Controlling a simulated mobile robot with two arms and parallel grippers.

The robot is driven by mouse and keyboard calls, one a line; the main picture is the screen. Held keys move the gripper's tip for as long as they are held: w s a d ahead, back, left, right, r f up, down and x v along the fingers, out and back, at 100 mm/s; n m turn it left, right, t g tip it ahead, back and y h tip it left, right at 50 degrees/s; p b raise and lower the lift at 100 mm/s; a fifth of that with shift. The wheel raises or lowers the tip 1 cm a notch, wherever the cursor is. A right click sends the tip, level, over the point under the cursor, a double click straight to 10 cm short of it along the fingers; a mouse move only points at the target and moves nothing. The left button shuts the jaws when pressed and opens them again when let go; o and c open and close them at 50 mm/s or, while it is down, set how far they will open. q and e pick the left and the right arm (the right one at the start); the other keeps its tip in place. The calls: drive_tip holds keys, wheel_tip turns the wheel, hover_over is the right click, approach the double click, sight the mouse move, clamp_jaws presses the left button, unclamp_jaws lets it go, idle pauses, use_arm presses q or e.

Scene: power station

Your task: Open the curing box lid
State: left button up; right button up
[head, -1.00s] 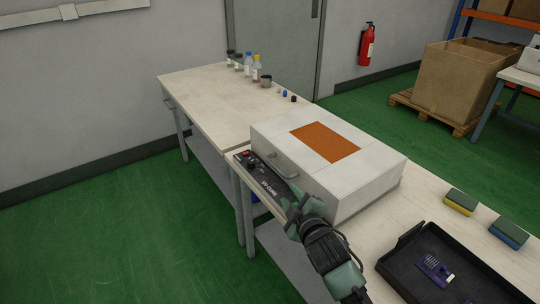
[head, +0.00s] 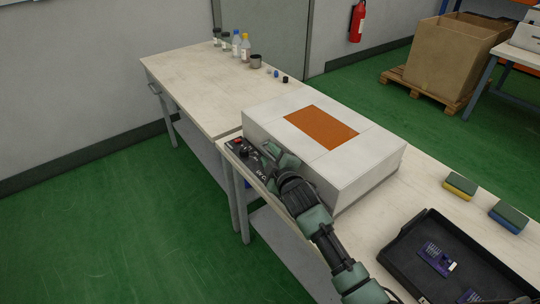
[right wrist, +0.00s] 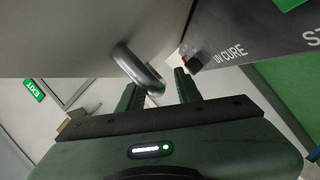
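The curing box (head: 365,165) is a white box with an orange window on its closed lid (head: 285,128), standing on the table. A metal bar handle (right wrist: 138,70) sticks out from its front; in the head view my gripper mostly covers it. My right gripper (head: 272,150) is at the front of the box, by the handle. In the right wrist view its two fingers (right wrist: 160,88) are apart, with the handle's curved end close to the gap between their tips. It does not look clamped. My left gripper is not in view.
The control panel (head: 240,147) with a red button and a black knob sits just left of the gripper. A black tray (head: 395,262) and two sponges (head: 460,187) lie to the right. Bottles (head: 236,44) stand at the back of the table, whose left part is clear.

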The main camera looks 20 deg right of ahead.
clamp_jaws()
drive_tip(key=shift+f, duration=0.1)
idle(1.4)
